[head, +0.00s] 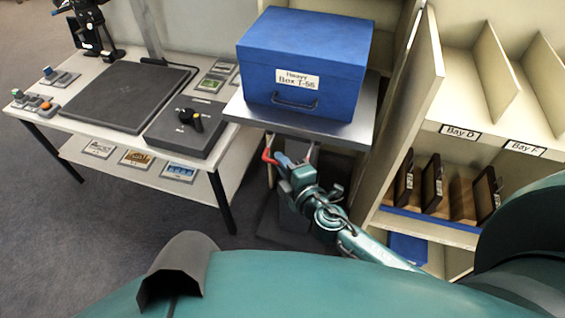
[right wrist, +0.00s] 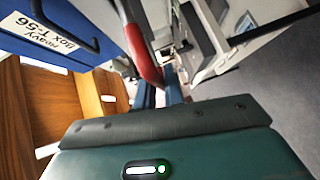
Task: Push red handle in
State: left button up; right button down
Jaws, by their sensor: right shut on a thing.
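The red handle (head: 268,155) shows as a short red piece below the front left part of a metal platform (head: 345,131). In the right wrist view the red handle (right wrist: 144,62) runs down to my fingers. My right gripper (head: 281,160) is shut on the red handle; its fingers also show in the right wrist view (right wrist: 160,92) at the handle's lower end. The grip itself is partly hidden by the gripper body. A blue box (head: 340,65) labelled "Heavy Box T-56" rests on the platform above. My left gripper is in neither view.
A white table (head: 60,108) with a dark flat pad (head: 115,95) and a grey control box (head: 185,140) stands to the left. Shelving (head: 465,130) with bays labelled D and F stands close on the right. Bare carpet (head: 110,215) lies in front of the table.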

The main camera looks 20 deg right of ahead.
jog(key=shift+w+d, duration=0.4)
jog(key=shift+w, duration=0.2)
jog(key=shift+w+d, duration=0.35)
jog(key=shift+w, duration=0.2)
jog(key=c, duration=1.5)
grip_release()
jog(key=shift+s, duration=0.1)
pick_arm(q)
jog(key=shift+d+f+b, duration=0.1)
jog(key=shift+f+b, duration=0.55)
jog(key=shift+b, duration=0.55)
pick_arm(e)
jog(key=shift+v, duration=6.55)
